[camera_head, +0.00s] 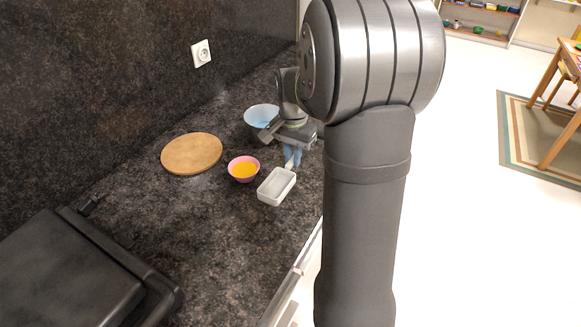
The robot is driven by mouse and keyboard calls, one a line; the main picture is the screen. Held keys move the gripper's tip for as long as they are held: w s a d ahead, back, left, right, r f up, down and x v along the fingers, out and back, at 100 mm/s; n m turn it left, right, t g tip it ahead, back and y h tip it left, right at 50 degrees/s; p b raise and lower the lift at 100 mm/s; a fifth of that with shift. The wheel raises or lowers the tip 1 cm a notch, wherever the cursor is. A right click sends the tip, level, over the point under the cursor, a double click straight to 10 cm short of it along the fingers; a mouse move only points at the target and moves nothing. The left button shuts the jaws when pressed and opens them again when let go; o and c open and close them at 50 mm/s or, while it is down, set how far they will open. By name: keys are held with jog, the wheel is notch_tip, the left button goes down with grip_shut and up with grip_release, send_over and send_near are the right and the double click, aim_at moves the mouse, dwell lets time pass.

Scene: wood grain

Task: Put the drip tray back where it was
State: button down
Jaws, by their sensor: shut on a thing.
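The drip tray (265,195) is a small light-grey rectangular open box with a short tab at its far end. My gripper (292,160) points down at that tab and is shut on it. The tray is over the dark speckled counter near its front edge; I cannot tell whether it touches the counter. A black appliance with a flat lid (65,275), perhaps a grill, stands at the lower left. Its front and any tray slot are not clearly visible.
A pink bowl with orange contents (243,170) sits just left of the tray. A blue bowl (260,117) is behind, partly hidden by my arm. A round wooden board (191,153) lies further left. The counter between the tray and the appliance is clear.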

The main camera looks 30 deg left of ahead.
aim_at(291, 167)
jog(key=shift+a+f, duration=0.3)
jog(key=shift+f, duration=1.85)
jog(key=shift+f, duration=0.1)
jog(key=c, duration=1.4)
grip_release()
jog(key=shift+c, duration=0.2)
notch_tip(291, 167, up, 12)
jog(key=shift+r, duration=0.1)
